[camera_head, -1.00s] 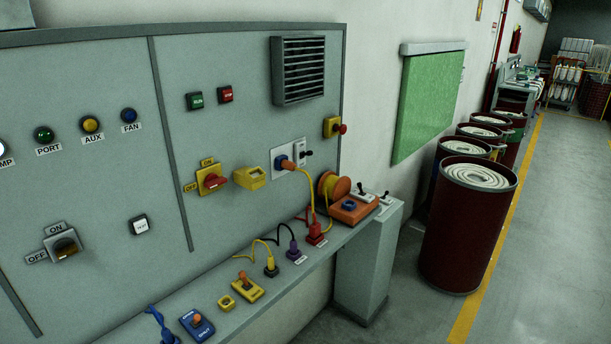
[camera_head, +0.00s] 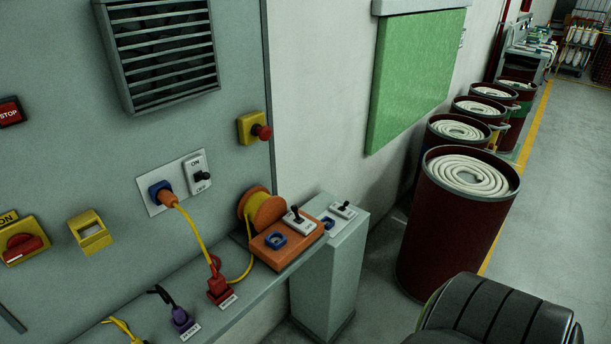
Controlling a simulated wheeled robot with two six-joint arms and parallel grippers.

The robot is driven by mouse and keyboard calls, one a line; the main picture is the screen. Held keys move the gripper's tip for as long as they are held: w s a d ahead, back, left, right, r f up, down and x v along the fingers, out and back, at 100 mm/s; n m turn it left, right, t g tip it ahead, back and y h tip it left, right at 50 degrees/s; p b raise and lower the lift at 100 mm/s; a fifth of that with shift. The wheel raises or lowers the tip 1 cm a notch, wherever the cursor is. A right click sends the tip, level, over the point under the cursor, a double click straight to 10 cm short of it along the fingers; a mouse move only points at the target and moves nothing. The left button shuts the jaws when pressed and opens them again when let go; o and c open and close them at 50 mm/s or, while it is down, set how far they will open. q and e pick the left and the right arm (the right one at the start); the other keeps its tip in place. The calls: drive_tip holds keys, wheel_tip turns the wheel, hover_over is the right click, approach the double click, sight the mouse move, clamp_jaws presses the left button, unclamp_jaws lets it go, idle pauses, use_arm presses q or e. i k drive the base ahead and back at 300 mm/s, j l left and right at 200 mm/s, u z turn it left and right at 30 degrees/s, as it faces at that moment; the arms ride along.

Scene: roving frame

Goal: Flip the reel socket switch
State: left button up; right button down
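The reel socket's white plate (camera_head: 155,201) is on the grey wall panel, left of the cable reel (camera_head: 262,213). An orange plug (camera_head: 166,196) sits in its blue outlet, and a yellow cord hangs from it toward the shelf. The socket switch (camera_head: 202,176) is a black toggle on a white plate marked ON above and OFF below. I cannot tell its position for sure. The reel is orange with yellow cable, at the back of an orange box (camera_head: 284,249) on the shelf. Neither of my grippers shows in this view.
A yellow box with a red button (camera_head: 253,128) is above the reel. Red and purple plugs (camera_head: 220,289) stand on the narrow shelf (camera_head: 263,289).

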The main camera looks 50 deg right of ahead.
sight(294, 207)
drive_tip(key=i+l, duration=0.1)
drive_tip(key=l, duration=1.2)
drive_tip(key=i+l, duration=0.15)
drive_tip(key=l, duration=0.55)
